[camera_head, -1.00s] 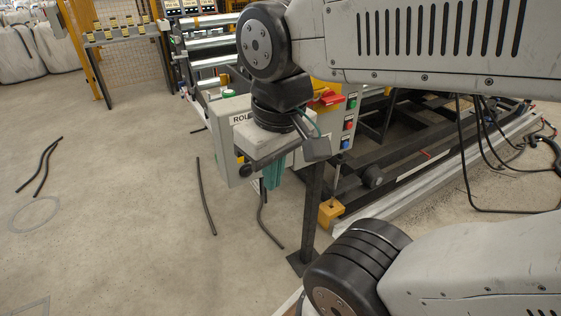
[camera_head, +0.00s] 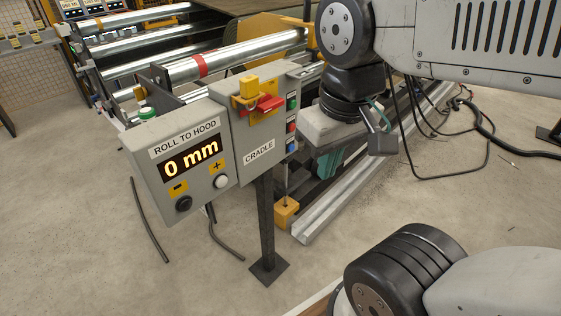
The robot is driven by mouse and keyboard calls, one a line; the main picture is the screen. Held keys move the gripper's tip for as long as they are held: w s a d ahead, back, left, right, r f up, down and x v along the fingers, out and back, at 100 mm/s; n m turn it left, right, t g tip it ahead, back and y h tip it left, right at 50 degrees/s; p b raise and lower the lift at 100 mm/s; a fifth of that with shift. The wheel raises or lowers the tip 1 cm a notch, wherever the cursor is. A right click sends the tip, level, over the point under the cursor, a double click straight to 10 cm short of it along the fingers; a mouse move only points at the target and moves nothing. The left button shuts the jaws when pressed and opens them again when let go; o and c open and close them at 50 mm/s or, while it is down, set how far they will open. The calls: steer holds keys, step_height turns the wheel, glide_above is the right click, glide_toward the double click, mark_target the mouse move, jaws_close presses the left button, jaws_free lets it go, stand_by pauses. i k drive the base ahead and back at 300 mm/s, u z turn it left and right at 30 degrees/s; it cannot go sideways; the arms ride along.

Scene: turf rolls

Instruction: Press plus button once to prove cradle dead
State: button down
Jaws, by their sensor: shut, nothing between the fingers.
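The control box (camera_head: 165,145) labelled "ROLL TO HOOD" shows "0 mm" on its lit display (camera_head: 190,158). Its white plus button (camera_head: 221,182) sits under a yellow plus label (camera_head: 216,167), and a black minus button (camera_head: 183,204) is at its lower left. The cradle box (camera_head: 228,125) is joined on its right, with a red switch handle (camera_head: 265,105) and a yellow block (camera_head: 249,87) above it. My gripper (camera_head: 325,172) hangs to the right of both boxes, apart from the plus button. Its teal fingers are shut and empty, partly in shadow.
A dark post (camera_head: 266,225) holds the boxes up. Metal rollers (camera_head: 210,68) and a frame rail (camera_head: 340,195) lie behind. Green, red and blue buttons line the cradle box's right side. The floor in front of the control box is open, with dark hoses lying there.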

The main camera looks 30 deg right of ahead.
mark_target(222, 181)
steer(key=z, duration=1.65)
steer(key=k, duration=0.4)
steer(key=u, duration=1)
